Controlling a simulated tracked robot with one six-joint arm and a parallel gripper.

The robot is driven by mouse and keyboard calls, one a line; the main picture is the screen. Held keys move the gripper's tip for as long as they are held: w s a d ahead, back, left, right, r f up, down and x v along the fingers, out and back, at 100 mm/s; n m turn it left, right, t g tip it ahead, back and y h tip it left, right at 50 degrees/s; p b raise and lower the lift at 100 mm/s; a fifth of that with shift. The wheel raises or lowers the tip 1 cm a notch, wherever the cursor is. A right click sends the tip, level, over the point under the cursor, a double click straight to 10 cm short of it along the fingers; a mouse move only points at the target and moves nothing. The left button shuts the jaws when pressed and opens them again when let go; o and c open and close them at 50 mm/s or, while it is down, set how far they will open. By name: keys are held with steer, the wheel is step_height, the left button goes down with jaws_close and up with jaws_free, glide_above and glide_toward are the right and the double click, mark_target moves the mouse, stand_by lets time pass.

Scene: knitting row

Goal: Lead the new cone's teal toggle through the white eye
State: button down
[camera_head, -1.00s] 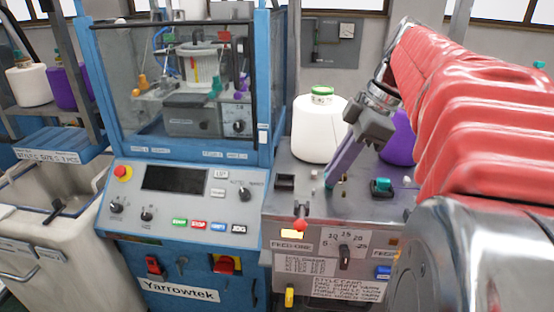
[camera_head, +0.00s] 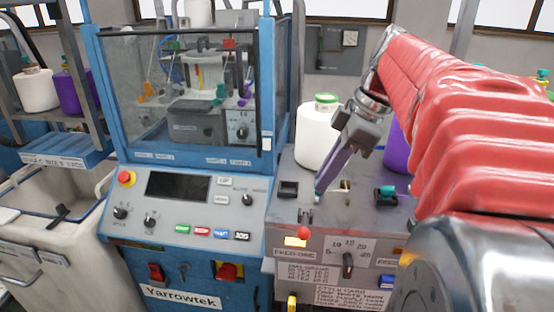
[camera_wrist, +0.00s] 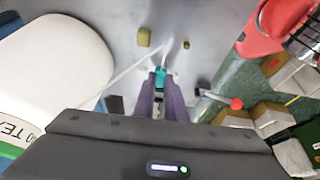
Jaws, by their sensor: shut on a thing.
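In the wrist view my gripper (camera_wrist: 160,84) is shut on the teal toggle (camera_wrist: 161,76) between its purple fingertips. In the head view my gripper (camera_head: 318,194) points down low over the grey machine top (camera_head: 330,222), near its front left; the toggle is too small there to make out. The white cone with a green top (camera_head: 317,136) stands behind it and fills the left of the wrist view (camera_wrist: 50,62). A thin white strand (camera_wrist: 128,70) runs from the cone side toward the toggle. I cannot clearly pick out the white eye.
Two small olive posts, one larger (camera_wrist: 144,37) and one smaller (camera_wrist: 186,44), stand beyond the toggle. A dark fitting with a teal part (camera_head: 385,195) sits at the right. A red-tipped lever (camera_head: 303,232) is at the front edge. A purple cone (camera_head: 396,148) is partly behind my arm.

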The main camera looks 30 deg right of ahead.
steer(key=shift+w+a, duration=0.45)
steer(key=shift+a, duration=0.2)
steer(key=shift+w+a, duration=0.4)
steer(key=shift+a, duration=0.2)
steer(key=shift+r, duration=0.1)
stand_by(0.8)
